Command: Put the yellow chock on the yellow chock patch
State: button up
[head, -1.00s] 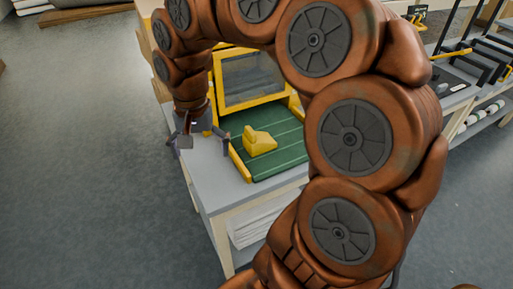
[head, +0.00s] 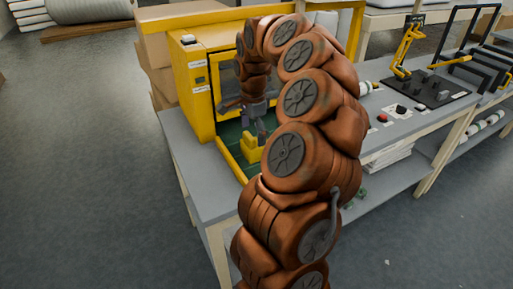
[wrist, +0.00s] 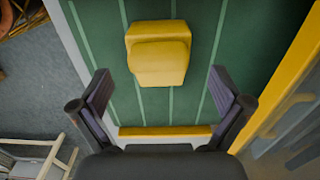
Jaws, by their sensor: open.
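The yellow chock (head: 250,149) sits on a green striped bed (wrist: 92,30) with yellow edges, in front of a yellow cabinet (head: 196,92). In the wrist view the chock (wrist: 158,58) has a stepped shape and lies just beyond my fingertips, centred between them. My gripper (wrist: 162,88) is open and empty, its fingers wide apart. In the head view my gripper (head: 257,112) is above and close to the chock, partly hidden by my arm. I cannot make out a yellow chock patch in either view.
The bed's yellow rail (wrist: 285,75) runs along the right in the wrist view. The grey bench (head: 205,185) has clear room at its front left. Small controls (head: 382,118) and a black rack (head: 440,90) stand to the right. Open floor lies left.

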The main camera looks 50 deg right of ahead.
aim_at(255, 146)
jog(key=shift+s+d+f+p, duration=0.1)
jog(key=shift+f+p, duration=0.25)
jog(key=shift+f, duration=1)
jog(key=shift+s+d+f+p, duration=0.1)
jog(key=shift+f+p, duration=0.2)
jog(key=shift+f, duration=1.05)
jog(key=c, duration=1.7)
